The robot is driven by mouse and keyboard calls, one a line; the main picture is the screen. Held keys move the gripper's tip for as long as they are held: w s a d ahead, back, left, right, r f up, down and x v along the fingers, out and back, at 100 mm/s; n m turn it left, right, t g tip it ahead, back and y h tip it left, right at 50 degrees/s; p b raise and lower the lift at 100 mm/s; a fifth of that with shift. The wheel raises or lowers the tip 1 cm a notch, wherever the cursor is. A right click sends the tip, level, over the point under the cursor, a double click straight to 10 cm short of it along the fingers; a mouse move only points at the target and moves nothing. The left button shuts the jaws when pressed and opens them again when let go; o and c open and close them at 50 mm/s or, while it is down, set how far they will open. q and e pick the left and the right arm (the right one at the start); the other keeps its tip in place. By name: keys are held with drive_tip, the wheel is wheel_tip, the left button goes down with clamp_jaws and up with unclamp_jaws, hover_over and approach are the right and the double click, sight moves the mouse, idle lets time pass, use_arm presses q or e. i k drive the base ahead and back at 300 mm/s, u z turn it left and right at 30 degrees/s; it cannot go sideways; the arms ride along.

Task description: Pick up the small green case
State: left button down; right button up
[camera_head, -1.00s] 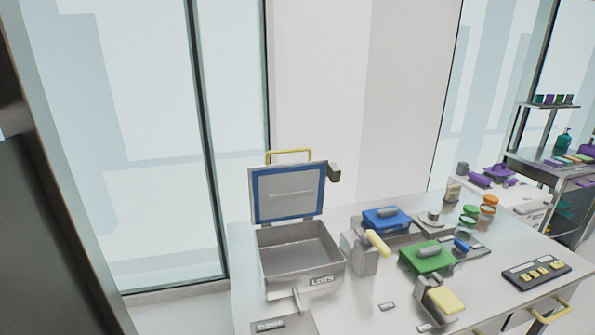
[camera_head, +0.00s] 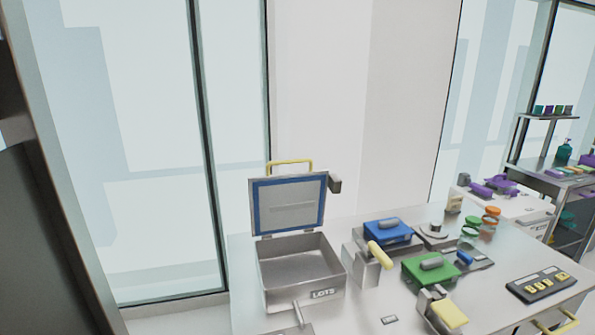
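A small green case (camera_head: 421,272) with a grey handle on its top lies on the white table, right of the middle of the view. Neither of my grippers shows in this view, so nothing of mine is seen near the case.
A grey metal box (camera_head: 300,262) with its blue-edged lid open stands at the table's left. A blue case (camera_head: 387,233) sits behind the green one. A yellow-handled device (camera_head: 378,256), a yellow-topped device (camera_head: 447,312) and a dark button panel (camera_head: 541,284) are close by.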

sight(426, 270)
drive_tip(key=z, duration=2.35)
drive_tip(key=i, duration=1.6)
drive_tip(key=u, duration=3)
